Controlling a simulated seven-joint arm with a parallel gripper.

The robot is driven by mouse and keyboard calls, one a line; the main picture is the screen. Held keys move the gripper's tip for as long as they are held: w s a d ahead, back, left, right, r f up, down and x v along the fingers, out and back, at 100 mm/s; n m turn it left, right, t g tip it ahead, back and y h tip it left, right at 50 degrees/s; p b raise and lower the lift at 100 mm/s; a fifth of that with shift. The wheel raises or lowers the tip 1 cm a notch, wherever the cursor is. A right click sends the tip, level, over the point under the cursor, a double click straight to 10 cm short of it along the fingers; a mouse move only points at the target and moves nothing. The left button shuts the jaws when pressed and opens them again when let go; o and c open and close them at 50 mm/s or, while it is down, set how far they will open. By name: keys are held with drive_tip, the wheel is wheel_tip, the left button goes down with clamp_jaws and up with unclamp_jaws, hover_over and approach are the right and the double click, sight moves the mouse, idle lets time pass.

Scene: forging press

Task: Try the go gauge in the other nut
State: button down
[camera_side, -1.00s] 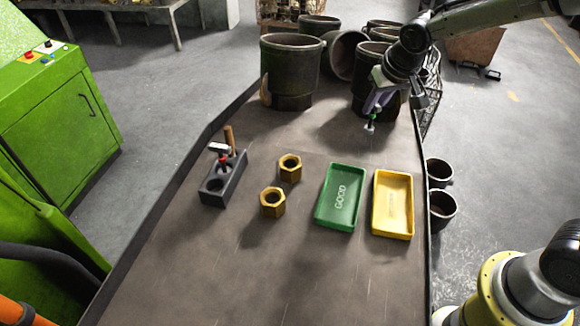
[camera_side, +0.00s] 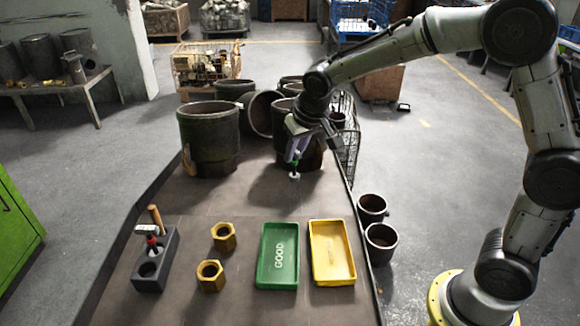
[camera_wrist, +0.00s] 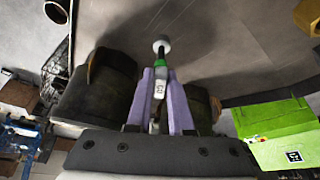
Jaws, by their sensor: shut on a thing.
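My gripper (camera_side: 296,152) is shut on the go gauge (camera_side: 295,167), which has a green collar and a pale tip. In the wrist view the purple fingers (camera_wrist: 160,100) clasp the handle of the go gauge (camera_wrist: 160,62). It is held over the far part of the table, apart from both nuts. The farther brass nut (camera_side: 224,237) and the nearer brass nut (camera_side: 210,275) lie flat, holes up, left of the green tray. A second gauge with a red collar (camera_side: 151,242) stands in the dark holder block (camera_side: 150,282).
The green GOOD tray (camera_side: 278,284) and the yellow tray (camera_side: 333,281) are empty. Large dark pots, among them one upright pot (camera_side: 208,140), crowd the table's far end behind my gripper. The table's middle is clear.

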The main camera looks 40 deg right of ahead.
drive_tip(key=s+a+r+n+y, duration=0.1)
drive_tip(key=a+r+n, duration=0.25)
drive_tip(key=a, duration=0.75)
drive_tip(key=s+a+r+n+y, duration=0.15)
drive_tip(key=a+r, duration=0.25)
drive_tip(key=a, duration=0.7)
drive_tip(key=shift+h, duration=0.25)
drive_tip(key=shift+s+f+x, duration=0.1)
drive_tip(key=shift+s+x, duration=0.1)
drive_tip(key=shift+x, duration=0.65)
drive_tip(key=shift+s+f+x, duration=0.1)
drive_tip(key=shift+s+x, duration=0.05)
drive_tip(key=shift+x, duration=0.7)
drive_tip(key=shift+s+f+x, duration=0.1)
drive_tip(key=shift+s+x, duration=0.1)
drive_tip(key=shift+x, duration=0.65)
drive_tip(key=shift+f, duration=1.55)
drive_tip(key=shift+r, duration=0.4)
drive_tip(key=shift+r, duration=0.35)
drive_tip(key=shift+r, duration=1)
drive_tip(key=shift+r, duration=2)
